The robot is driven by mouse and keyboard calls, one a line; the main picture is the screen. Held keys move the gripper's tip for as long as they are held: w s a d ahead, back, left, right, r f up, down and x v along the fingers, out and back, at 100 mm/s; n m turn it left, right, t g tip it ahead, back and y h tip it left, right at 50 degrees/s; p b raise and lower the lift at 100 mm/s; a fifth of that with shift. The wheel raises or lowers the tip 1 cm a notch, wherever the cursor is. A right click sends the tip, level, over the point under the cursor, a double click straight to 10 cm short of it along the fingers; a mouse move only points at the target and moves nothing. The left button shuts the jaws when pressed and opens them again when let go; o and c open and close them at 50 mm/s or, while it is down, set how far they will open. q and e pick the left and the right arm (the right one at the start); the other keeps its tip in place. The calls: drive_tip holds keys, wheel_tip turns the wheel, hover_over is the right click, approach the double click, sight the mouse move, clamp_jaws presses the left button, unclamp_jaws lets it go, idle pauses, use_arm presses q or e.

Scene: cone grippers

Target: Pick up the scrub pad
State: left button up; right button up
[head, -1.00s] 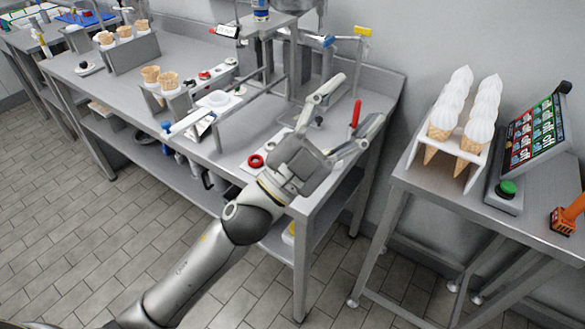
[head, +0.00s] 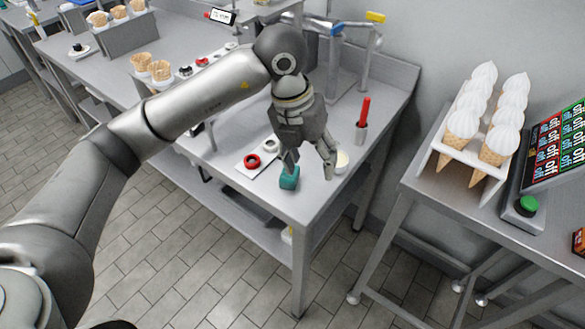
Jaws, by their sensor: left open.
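The scrub pad looks to be the small teal block (head: 289,180) near the front corner of the steel table (head: 305,204). My left gripper (head: 309,172) points down over the table with its fingers spread apart. Its left finger is at the top of the teal block and hides part of it; I cannot tell whether they touch. Its right finger is to the right of the block, by a pale round dish. Nothing is seen held between the fingers. My right gripper is not in view.
A second table holds a cone rack (head: 452,158) and a green button (head: 526,205).

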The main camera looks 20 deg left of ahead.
use_arm(q)
drive_tip(key=r+n+y, duration=0.1)
drive_tip(key=y, duration=0.1)
hover_over(290, 177)
drive_tip(key=shift+w+a+t, duration=0.2)
drive_tip(key=shift+a+t, duration=0.1)
drive_tip(key=f, duration=0.5)
drive_tip(key=shift+w+p, duration=0.2)
drive_tip(key=shift+p, duration=0.1)
drive_tip(key=f+p, duration=0.1)
drive_tip(key=f, duration=0.3)
drive_tip(key=shift+w+f, duration=0.3)
drive_tip(key=shift+f, duration=0.3)
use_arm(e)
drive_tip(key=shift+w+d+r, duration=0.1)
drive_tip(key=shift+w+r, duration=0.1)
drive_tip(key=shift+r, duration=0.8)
use_arm(q)
drive_tip(key=c, duration=1)
